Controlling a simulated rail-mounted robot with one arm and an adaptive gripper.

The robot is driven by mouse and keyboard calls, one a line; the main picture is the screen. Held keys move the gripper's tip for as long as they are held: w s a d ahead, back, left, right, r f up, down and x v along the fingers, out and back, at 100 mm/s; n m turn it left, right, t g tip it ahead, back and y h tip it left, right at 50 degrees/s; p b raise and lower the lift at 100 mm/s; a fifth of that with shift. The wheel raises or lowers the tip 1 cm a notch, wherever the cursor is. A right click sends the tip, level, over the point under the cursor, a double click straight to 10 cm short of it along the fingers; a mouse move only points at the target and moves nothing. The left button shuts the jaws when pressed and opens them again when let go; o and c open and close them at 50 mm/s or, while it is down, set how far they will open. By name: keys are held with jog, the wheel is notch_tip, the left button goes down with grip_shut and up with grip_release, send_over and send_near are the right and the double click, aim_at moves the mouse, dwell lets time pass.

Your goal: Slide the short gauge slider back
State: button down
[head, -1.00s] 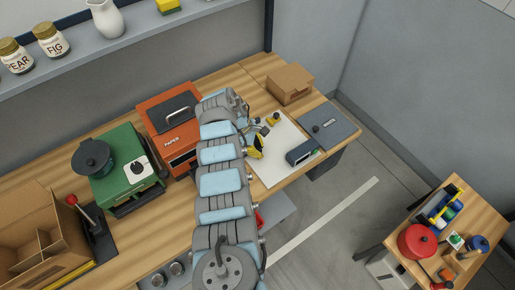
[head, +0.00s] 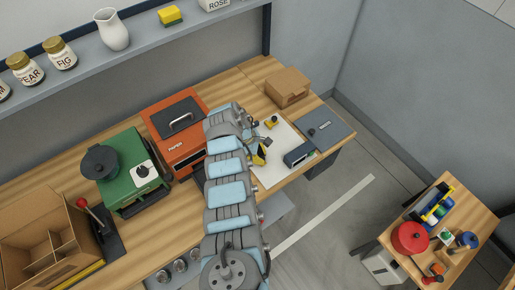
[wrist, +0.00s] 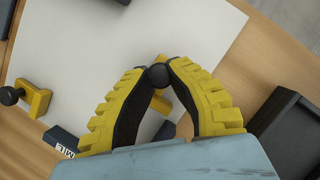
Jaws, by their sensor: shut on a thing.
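My gripper (wrist: 158,72) is over the white sheet on the bench, its two yellow-and-black fingers closed at the tips on a round black knob (wrist: 158,76). Part of a yellow slider (wrist: 161,102) shows below this knob, between the fingers. A second yellow slider (wrist: 38,99) with a black knob stands to the left in the wrist view, apart from my gripper. It also shows in the head view (head: 271,122), behind my gripper (head: 259,155). I cannot tell the sliders' lengths. The rest of the held slider is hidden by the fingers.
A dark box (head: 299,155) stands right of my gripper, near the bench edge. A grey flat case (head: 330,126) lies beyond the white sheet (head: 285,139). An orange box (head: 176,145) and a green machine (head: 122,178) stand to the left.

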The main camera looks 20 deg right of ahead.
jog(key=shift+s+d+r+p, duration=0.2)
jog(key=shift+s+p, duration=0.6)
jog(key=shift+p, duration=0.1)
jog(key=shift+s+d+f+p, duration=0.1)
jog(key=shift+s+f+p, duration=0.15)
jog(key=shift+s+p, duration=0.15)
jog(key=c, duration=0.8)
grip_release()
jog(key=shift+s+d, duration=0.1)
jog(key=shift+s, duration=0.05)
jog(key=shift+c, duration=0.2)
jog(key=shift+r, duration=0.1)
jog(key=shift+w+a+r, duration=0.3)
jog(key=shift+w+r, duration=0.05)
jog(key=shift+r, duration=0.15)
jog(key=v, duration=1)
jog(key=shift+r, duration=0.3)
